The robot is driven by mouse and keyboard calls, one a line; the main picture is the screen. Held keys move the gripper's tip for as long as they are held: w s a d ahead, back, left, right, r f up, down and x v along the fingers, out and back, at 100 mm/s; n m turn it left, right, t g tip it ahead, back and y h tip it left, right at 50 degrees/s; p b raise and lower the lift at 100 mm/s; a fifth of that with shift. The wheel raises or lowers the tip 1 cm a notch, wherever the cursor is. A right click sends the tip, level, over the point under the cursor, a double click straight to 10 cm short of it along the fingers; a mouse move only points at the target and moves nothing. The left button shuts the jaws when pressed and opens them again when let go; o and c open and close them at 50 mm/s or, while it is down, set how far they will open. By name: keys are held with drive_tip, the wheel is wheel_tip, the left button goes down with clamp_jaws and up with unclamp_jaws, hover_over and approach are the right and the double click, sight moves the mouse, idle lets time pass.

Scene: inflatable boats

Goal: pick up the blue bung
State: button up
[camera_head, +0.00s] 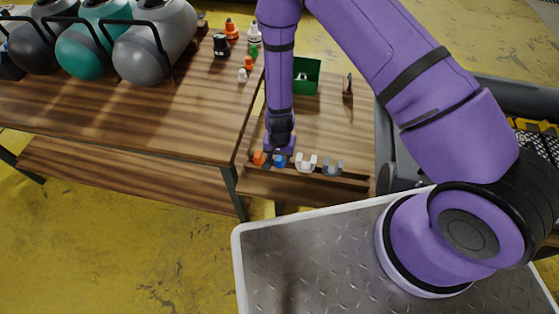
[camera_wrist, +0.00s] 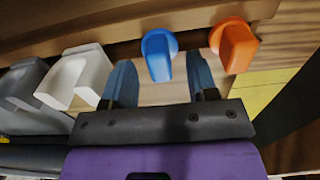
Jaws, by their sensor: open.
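The blue bung (camera_wrist: 159,56) shows in the wrist view, near the top middle, with a round flange and a narrower tab toward me. My gripper (camera_wrist: 161,75) is open, with one finger on each side of the bung's tab and a gap to each. In the head view the blue bung (camera_head: 280,160) sits in a row on the lower wooden shelf, just beyond the end of my gripper (camera_head: 279,150). The fingertips are small and partly hidden there.
An orange bung (camera_wrist: 236,46) stands close beside the right finger in the wrist view. A white U-shaped piece (camera_wrist: 78,75) and a grey one (camera_wrist: 22,85) are to the left. A wooden ledge (camera_wrist: 130,22) runs behind. A green box (camera_head: 306,76) stands farther back.

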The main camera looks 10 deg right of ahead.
drive_tip(key=shift+f, duration=0.8)
clamp_jaws()
drive_tip(key=shift+r, duration=0.1)
